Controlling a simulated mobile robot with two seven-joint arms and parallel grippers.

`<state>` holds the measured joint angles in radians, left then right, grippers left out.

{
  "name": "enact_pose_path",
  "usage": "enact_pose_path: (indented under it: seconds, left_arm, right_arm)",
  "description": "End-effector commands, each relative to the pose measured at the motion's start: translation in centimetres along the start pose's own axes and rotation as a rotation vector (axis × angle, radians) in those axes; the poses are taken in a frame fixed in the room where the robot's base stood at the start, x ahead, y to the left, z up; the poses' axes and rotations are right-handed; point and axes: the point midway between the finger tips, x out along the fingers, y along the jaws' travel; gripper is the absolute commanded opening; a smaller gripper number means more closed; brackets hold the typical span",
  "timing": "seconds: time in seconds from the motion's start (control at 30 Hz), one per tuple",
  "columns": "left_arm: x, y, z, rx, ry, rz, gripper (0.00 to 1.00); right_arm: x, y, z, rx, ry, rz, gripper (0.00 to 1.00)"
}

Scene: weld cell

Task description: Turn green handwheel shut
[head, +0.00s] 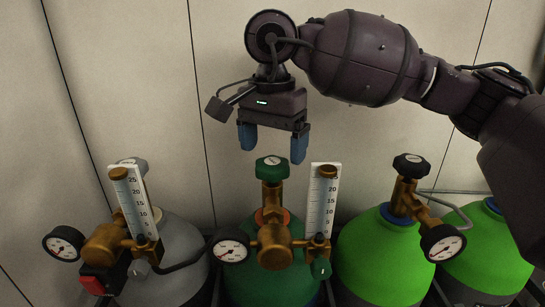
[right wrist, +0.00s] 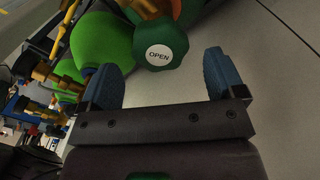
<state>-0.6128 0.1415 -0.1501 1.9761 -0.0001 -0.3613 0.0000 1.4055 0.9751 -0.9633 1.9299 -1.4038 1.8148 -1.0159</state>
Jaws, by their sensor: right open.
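The green handwheel (head: 272,168) sits on top of the brass valve of the dark green cylinder (head: 262,284), in the middle of the head view. In the right wrist view the handwheel (right wrist: 160,45) shows a white label reading OPEN. My right gripper (head: 273,152) is open, with its two blue fingers pointing down just above the handwheel. In the right wrist view the wheel is beyond the gap between the fingertips, and the fingers do not grip it. My left gripper is not in view.
A flowmeter tube (head: 322,200) stands close right of the handwheel, and a pressure gauge (head: 231,247) is lower left. A grey cylinder (head: 172,270) stands left, with a black-knobbed bright green cylinder (head: 375,262) right. A pale panelled wall (head: 130,60) is behind.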

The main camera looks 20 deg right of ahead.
Motion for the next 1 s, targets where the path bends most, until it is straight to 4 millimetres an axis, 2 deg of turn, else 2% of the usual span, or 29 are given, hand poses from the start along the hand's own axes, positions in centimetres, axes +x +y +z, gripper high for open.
enact_pose_path:
  seconds: [0.23,0.63,0.97,1.0]
  left_arm:
    - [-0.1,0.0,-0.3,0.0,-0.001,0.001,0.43]
    - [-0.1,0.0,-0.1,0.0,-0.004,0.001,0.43]
    - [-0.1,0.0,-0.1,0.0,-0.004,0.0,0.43]
    - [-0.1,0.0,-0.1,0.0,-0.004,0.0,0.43]
  right_arm:
    - [2.7,0.0,0.0,0.0,0.0,0.001,0.89]
    - [3.4,0.0,0.0,-0.001,0.0,-0.001,0.89]
    - [3.3,0.0,0.0,-0.001,0.0,0.0,0.4]
    - [3.3,0.0,0.0,0.0,0.0,0.0,0.39]
